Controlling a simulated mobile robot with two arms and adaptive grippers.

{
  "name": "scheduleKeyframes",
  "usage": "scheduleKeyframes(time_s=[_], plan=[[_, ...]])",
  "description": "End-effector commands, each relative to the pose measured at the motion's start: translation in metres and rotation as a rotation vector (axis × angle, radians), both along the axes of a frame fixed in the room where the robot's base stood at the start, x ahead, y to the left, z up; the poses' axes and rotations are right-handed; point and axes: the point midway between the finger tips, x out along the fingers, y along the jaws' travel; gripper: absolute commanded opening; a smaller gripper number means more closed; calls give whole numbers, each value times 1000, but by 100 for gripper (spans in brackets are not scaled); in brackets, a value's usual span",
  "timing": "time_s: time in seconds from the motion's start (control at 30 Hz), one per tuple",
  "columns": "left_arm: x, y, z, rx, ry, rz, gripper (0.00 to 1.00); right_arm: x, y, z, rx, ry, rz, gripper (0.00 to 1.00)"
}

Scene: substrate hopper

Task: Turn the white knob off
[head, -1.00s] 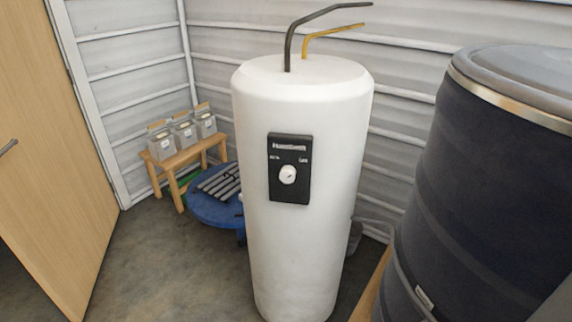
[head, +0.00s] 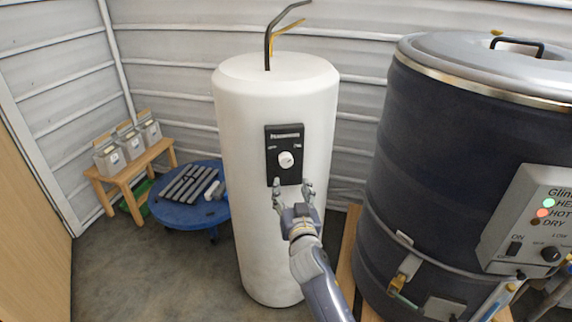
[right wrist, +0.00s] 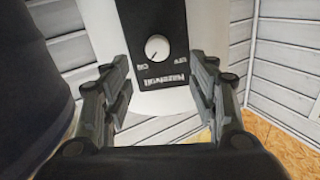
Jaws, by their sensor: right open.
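The white knob (head: 286,160) sits on a black control panel (head: 271,142) on the front of a tall white cylindrical tank (head: 243,115). My right gripper (head: 292,184) is open and empty just below the knob in the head view, its two fingers pointing up towards the panel. In the right wrist view the knob (right wrist: 157,48) lies between and beyond the two open fingers (right wrist: 160,88), apart from them. The panel appears upside down there, with a small mark on the knob's face. My left gripper is not in view.
A large dark drum (head: 440,150) with a grey lid stands close on the right, with a control box (head: 530,220) on its side. A blue round wheeled stand (head: 180,212) and a wooden bench (head: 130,180) with boxes are at the left. Floor is clear at front left.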

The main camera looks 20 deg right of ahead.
Motion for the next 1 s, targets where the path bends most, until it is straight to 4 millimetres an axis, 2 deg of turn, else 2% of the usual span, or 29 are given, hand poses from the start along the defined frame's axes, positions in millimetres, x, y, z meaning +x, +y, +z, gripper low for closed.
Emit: scheduleKeyframes(time_s=[0.27,0.6,0.8,1.0], plan=[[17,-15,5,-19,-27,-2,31,32,-6,5,0,-7,-3,54],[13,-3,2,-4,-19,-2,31,85,-14,3,1,-6,-2,54],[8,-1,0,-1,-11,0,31,101,-17,3,2,-6,-2,54],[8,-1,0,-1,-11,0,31,106,-17,3,2,-5,-2,54]])
